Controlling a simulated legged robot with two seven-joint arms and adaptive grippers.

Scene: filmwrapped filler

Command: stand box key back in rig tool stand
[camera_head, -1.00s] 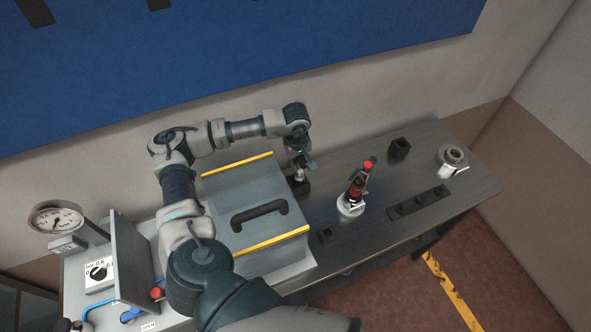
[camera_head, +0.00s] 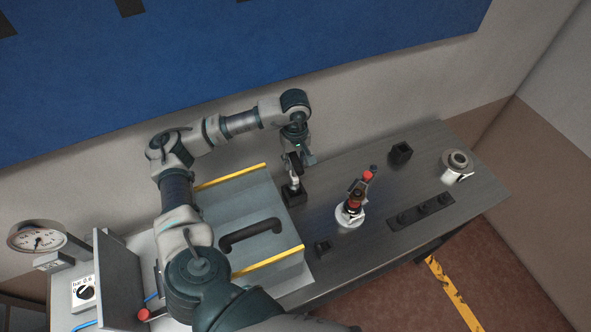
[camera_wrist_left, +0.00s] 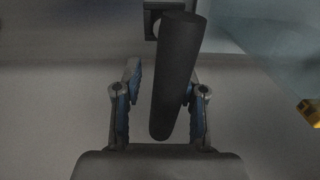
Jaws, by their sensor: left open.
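The box key shows as a dark cylindrical handle (camera_wrist_left: 176,80) in the left wrist view, leaning slightly, and as a short pale shaft (camera_head: 294,182) in the head view. The shaft rises from a square black block (camera_head: 294,196), apparently the rig tool stand, beside the grey case. A dark square piece (camera_wrist_left: 152,20) shows behind the handle in the left wrist view. My left gripper (camera_wrist_left: 162,75) is open with the handle between its fingers, closer to the right finger. In the head view this gripper (camera_head: 297,162) hangs over the block. My right gripper is out of view.
A grey case (camera_head: 265,205) with a black handle stands left of the block. To the right are a red-and-black tool on a white base (camera_head: 350,217), a black open box (camera_head: 401,153), a black holed strip (camera_head: 420,210) and a metal ring piece (camera_head: 457,162). Bare bench lies between them.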

